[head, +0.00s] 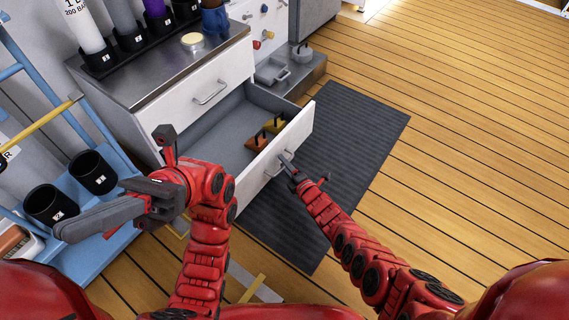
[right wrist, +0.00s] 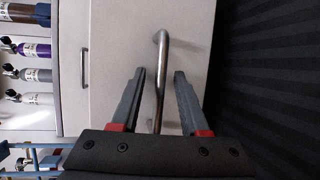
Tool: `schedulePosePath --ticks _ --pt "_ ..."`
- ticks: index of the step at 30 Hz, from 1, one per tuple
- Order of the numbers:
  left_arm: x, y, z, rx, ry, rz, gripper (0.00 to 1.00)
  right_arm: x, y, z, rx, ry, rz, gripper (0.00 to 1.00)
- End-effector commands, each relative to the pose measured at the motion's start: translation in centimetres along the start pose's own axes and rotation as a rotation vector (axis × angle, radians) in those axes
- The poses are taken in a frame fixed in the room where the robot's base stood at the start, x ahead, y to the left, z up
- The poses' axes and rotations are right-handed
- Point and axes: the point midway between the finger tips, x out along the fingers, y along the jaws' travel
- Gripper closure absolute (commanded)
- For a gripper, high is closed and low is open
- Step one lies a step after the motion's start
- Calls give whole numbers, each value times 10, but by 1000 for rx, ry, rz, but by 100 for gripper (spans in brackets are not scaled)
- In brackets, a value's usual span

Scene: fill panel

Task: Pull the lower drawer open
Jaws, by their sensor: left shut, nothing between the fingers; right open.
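The lower drawer (head: 299,130) stands pulled well out of the white cabinet, and its inside shows. Its metal handle (right wrist: 161,42) is on the white front. My right gripper (head: 286,160) is at this handle. In the right wrist view its two fingers are spread, one on each side of the handle bar, with gaps between them and the bar. My left gripper (head: 66,230) is shut and empty, out to the left in front of the blue rack, away from the drawer. The upper drawer (head: 190,92) is shut.
Orange and yellow blocks with dark handles (head: 257,142) lie in the lower drawer. A blue rack (head: 110,195) with black cups is at left. A dark mat (head: 350,130) lies on the wooden floor.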

Motion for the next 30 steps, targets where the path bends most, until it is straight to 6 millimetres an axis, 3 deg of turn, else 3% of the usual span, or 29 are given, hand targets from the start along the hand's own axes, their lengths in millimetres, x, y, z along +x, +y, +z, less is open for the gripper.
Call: schedulePosePath --ticks 2,10,30 --pt "0 0 0 0 -1 1 100 0 0 0 0 0 0 55" --pt "0 0 0 0 -2 1 100 0 0 0 0 0 0 100" --pt "0 0 0 0 -2 2 100 0 0 0 0 -1 -1 100"
